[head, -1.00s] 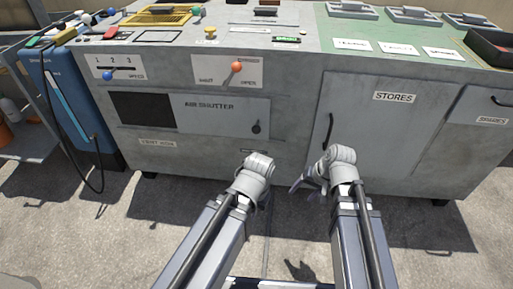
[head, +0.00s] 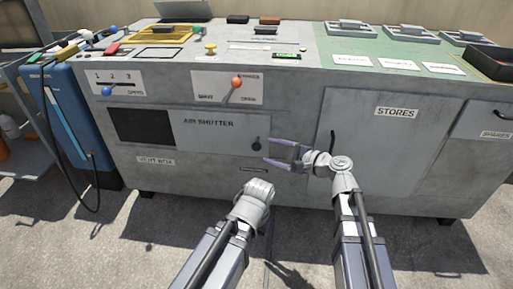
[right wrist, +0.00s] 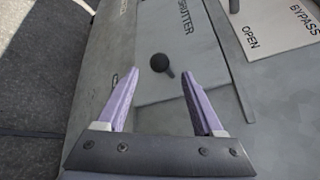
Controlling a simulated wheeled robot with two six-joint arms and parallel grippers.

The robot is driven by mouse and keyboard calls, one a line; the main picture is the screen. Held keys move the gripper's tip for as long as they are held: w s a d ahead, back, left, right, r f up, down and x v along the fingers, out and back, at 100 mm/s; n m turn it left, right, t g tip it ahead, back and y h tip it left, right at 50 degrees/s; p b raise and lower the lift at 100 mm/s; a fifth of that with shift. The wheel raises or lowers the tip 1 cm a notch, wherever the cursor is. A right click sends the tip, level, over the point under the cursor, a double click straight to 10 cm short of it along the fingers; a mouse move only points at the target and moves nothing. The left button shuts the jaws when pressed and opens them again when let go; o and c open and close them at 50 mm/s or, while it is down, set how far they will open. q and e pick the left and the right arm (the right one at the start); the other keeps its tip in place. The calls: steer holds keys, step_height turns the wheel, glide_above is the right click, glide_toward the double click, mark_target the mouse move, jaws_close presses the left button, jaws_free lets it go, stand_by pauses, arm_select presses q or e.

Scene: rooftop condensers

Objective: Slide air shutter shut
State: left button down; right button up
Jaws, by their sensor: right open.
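The air shutter plate (head: 205,138) is a grey panel on the front of the cabinet, with a dark opening (head: 143,125) uncovered at its left. Its black knob (head: 256,146) sticks out near the plate's right end. My right gripper (head: 267,151) is open and empty, with its purple fingers pointing left just right of the knob. In the right wrist view the knob (right wrist: 160,63) shows between the open fingertips (right wrist: 160,72), and I see no contact. My left wrist is low in the middle of the head view (head: 252,200); its fingers are hidden.
Above the plate are a bypass lever with an orange knob (head: 237,82) and a speed slider with a blue knob (head: 106,90). A stores door (head: 375,145) with a black handle is to the right. A blue unit with a hanging cable (head: 70,115) stands at the left.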

mark_target(256, 145)
steer(key=b+x, duration=0.1)
steer(key=x, duration=0.5)
steer(key=shift+w+a+f, duration=0.1)
steer(key=shift+w+a, duration=0.05)
steer(key=shift+a, duration=0.15)
jaws_close()
stand_by(1.2)
